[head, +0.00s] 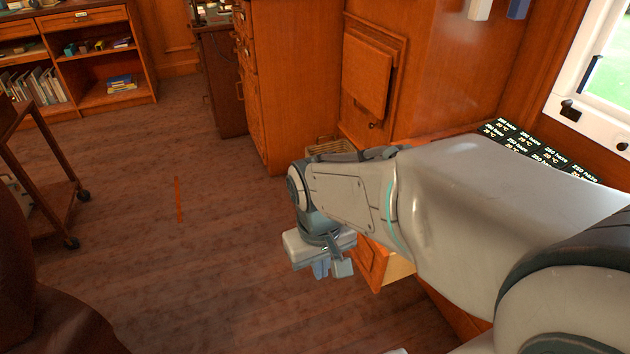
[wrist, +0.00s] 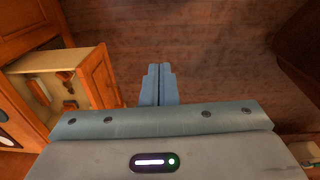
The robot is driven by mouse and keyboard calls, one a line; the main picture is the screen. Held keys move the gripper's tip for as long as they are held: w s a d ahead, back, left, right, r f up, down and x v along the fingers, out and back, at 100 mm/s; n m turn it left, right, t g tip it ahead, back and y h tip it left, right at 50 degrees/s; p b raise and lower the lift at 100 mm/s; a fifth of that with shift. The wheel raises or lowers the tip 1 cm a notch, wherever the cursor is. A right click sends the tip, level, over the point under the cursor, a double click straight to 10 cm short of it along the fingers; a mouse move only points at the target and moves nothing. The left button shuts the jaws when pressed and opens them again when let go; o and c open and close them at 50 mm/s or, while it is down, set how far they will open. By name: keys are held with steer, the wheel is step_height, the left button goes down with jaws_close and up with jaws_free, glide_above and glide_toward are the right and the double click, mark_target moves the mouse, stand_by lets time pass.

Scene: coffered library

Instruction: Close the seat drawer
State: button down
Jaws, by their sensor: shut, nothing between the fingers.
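The seat drawer (wrist: 101,85) is pulled out from the wooden seat base in the wrist view, with a few items lying inside it. In the head view the drawer front (head: 371,262) shows below my arm, and much of the drawer is hidden behind the arm. My gripper (head: 332,270) is shut and empty, pointing down in front of the drawer front. In the wrist view my gripper (wrist: 159,84) is to the right of the drawer front, with a small gap showing between them.
A seat top with dark printed cushion (head: 530,143) lies under the window at right. A wheeled cart (head: 45,190) stands at left, and a brown leather chair (head: 40,290) at lower left. Wooden cabinets (head: 290,80) stand behind.

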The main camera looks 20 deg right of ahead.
steer(key=w+d+f+n+g+h+p, duration=0.2)
steer(key=w+d+f+n+g+h, duration=0.3)
steer(key=w+f+n+h, duration=0.4)
steer(key=n+t+h+p, duration=0.2)
steer(key=n+t+h, duration=0.3)
steer(key=n+h, duration=0.4)
glide_toward(368, 238)
steer(key=d+b, duration=0.1)
steer(key=d, duration=0.1)
steer(key=d+b, duration=0.2)
steer(key=d, duration=0.1)
steer(key=shift+s+d+r, duration=0.1)
steer(key=shift+d+r, duration=0.2)
steer(key=shift+d, duration=0.05)
steer(key=shift+d+r, duration=0.1)
steer(key=shift+d, duration=0.5)
steer(key=shift+d, duration=0.1)
